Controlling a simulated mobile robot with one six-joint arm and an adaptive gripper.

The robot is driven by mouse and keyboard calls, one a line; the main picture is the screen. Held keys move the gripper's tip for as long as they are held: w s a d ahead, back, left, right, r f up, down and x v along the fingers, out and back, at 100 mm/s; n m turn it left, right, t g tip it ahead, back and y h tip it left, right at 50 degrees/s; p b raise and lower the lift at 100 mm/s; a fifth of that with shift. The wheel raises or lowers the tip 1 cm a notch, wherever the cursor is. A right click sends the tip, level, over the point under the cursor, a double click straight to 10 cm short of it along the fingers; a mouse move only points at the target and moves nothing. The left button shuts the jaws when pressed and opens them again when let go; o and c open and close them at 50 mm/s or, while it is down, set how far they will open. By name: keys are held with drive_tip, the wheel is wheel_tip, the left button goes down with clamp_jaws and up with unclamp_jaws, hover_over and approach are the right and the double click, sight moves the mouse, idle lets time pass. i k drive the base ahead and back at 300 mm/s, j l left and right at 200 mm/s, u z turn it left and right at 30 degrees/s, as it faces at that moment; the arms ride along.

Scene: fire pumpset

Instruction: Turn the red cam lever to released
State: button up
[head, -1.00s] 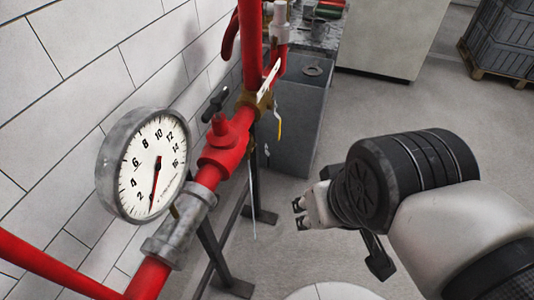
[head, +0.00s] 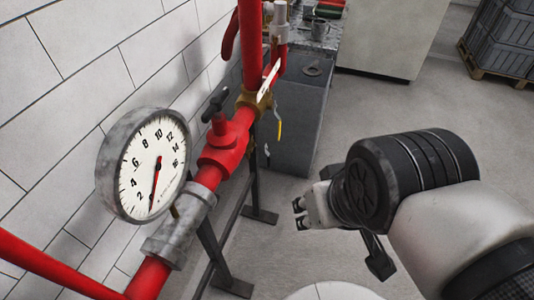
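A curved red lever-like part (head: 229,36) shows at the top, left of the red vertical pipe; I cannot tell for sure that it is the cam lever or how it is set. My gripper (head: 300,214) is in the right half of the head view, pointing left. Its two small dark fingertips stand apart with nothing between them. It is well clear of the pipework, over the floor.
A round gauge (head: 150,168) hangs at the left by the tiled wall. A red valve body (head: 222,145) with a black handle (head: 215,103) sits on the pipe. A grey cabinet (head: 298,125) stands behind. The floor between my gripper and the pipe is open.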

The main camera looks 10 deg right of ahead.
sight(274, 52)
drive_tip(key=i+j+z, duration=0.2)
drive_tip(key=i+z, duration=0.25)
drive_tip(key=i+j+z, duration=0.3)
drive_tip(key=z, duration=0.2)
drive_tip(key=i, duration=0.05)
